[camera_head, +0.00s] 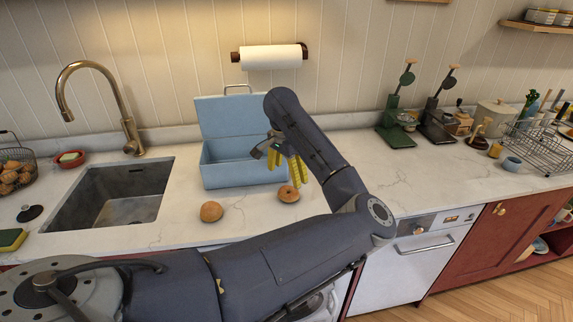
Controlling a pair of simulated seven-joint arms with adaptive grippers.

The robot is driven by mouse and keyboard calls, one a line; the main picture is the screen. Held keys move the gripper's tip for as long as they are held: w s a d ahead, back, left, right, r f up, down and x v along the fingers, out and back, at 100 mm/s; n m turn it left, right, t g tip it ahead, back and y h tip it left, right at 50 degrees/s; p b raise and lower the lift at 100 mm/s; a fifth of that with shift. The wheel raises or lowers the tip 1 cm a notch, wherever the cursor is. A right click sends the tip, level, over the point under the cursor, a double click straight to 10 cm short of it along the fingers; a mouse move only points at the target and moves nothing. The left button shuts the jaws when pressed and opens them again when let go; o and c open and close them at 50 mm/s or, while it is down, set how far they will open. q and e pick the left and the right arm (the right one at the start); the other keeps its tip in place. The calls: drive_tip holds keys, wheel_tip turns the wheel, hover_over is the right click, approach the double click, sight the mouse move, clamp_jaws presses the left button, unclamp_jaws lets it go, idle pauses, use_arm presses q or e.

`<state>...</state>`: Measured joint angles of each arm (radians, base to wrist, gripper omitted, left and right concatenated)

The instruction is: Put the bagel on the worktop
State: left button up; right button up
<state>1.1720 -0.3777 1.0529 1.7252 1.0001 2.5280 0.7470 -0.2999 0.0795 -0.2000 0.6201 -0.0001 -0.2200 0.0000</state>
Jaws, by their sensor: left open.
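A round brown bagel (288,194) lies on the pale marble worktop (190,232), just in front of the blue box. A dark spot at its centre looks like its hole. My left gripper (285,165), with yellow finger pads, is open just above and behind the bagel in the picture. I see nothing between its fingers, and a gap seems to separate them from the bagel. The open blue box (228,176), lid raised, stands behind; my arm hides part of its right side and its inside mostly does not show. My right gripper is not in view.
A second round baked item (211,211) lies left of the bagel. A sink (115,195) with a brass tap (128,128) is at left, with a bread basket (15,165). Green (396,125) and dark stands and a dish rack (535,147) are at right. Worktop between is clear.

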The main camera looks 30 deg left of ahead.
use_arm(q)
drive_tip(key=shift+s+r, duration=0.2)
drive_tip(key=shift+r, duration=1.7)
